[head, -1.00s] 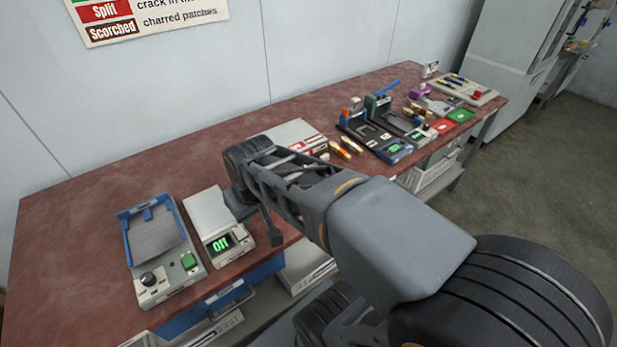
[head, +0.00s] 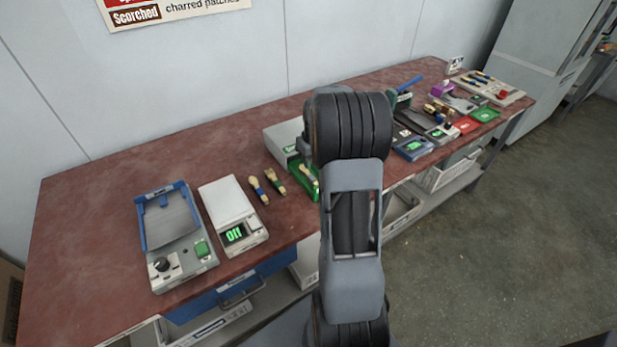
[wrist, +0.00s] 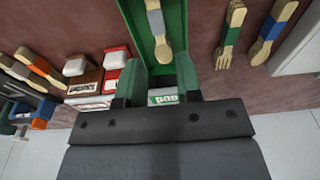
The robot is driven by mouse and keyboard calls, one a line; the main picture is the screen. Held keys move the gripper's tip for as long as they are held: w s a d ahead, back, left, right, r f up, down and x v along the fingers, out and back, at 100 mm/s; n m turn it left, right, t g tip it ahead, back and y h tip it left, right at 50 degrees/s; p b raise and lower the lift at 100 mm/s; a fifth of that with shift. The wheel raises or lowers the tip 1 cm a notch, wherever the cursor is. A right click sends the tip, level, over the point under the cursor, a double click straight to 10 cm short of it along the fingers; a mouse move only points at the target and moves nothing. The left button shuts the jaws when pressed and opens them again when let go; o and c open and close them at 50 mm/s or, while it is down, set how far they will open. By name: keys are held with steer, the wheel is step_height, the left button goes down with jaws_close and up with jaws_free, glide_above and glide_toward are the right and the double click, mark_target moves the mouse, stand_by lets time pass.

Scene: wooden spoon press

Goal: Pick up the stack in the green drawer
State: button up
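The green drawer (head: 303,188) is pulled out of the grey-white cabinet (head: 284,138) in the head view. It also shows in the wrist view (wrist: 172,12). A wooden spoon with a grey band (wrist: 155,24) lies in it, and the same spoon shows in the head view (head: 309,176). I cannot tell whether more pieces lie under it. My gripper (wrist: 158,70) has its two green-grey fingers apart, one each side of the drawer's near end, with nothing held between them. An upside-down "Good" label (wrist: 163,97) shows between the fingers. My arm hides the gripper in the head view.
A green-banded fork (head: 274,180) and a blue-banded spoon (head: 258,190) lie left of the drawer, beside the scale (head: 232,207). The blue-edged press (head: 172,225) stands further left.

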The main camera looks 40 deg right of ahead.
mark_target(310, 175)
steer(key=f, duration=0.3)
steer(key=shift+w+f, duration=0.15)
steer(key=shift+w, duration=0.1)
steer(key=shift+w+d+f+p, duration=0.1)
steer(key=shift+w+f+p, duration=0.15)
steer(key=shift+f, duration=1.05)
steer(key=shift+w+d+f+p, duration=0.1)
steer(key=shift+w+f, duration=0.25)
steer(key=shift+f, duration=0.9)
steer(key=shift+c, duration=0.5)
jaws_close()
